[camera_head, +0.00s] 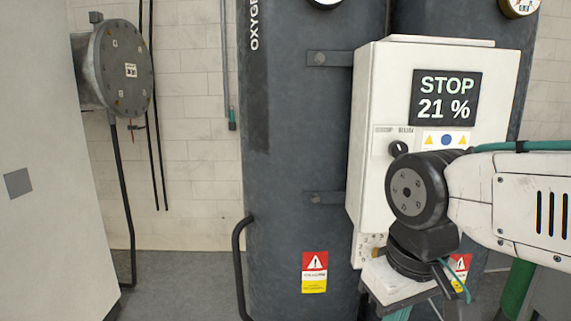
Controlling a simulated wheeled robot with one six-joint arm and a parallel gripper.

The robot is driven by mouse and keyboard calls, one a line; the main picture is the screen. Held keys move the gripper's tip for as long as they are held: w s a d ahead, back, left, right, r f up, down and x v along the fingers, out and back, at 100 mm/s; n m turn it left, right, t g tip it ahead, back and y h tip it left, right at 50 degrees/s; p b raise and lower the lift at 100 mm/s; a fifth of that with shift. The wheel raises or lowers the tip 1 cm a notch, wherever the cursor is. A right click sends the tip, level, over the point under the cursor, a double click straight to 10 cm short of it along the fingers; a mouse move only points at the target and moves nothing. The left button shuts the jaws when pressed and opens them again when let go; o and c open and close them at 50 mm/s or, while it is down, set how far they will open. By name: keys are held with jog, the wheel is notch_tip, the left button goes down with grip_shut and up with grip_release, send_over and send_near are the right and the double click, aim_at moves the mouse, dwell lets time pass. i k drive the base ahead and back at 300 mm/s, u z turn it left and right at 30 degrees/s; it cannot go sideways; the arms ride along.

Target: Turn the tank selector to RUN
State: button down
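The white control box (372,95) is fixed to the front of the dark tanks, right of centre. Its black display (446,97) reads STOP and 21 %. A black rotary selector (398,149) sits below the display at the left. My arm (420,190) comes in from the right and covers the lower right of the box. Its end hangs down below the selector, near the bottom edge of the picture. The gripper fingers are not visible.
A tall dark oxygen tank (290,170) stands left of the box with a bent black handle pipe (238,265). A pale cabinet (60,230) fills the left edge. A round grey flanged vessel (122,68) is behind it. Grey floor (185,285) shows between cabinet and tank.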

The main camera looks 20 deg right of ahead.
aim_at(397, 148)
jog(key=z, duration=1.2)
jog(key=k, duration=0.45)
jog(key=z, duration=0.5)
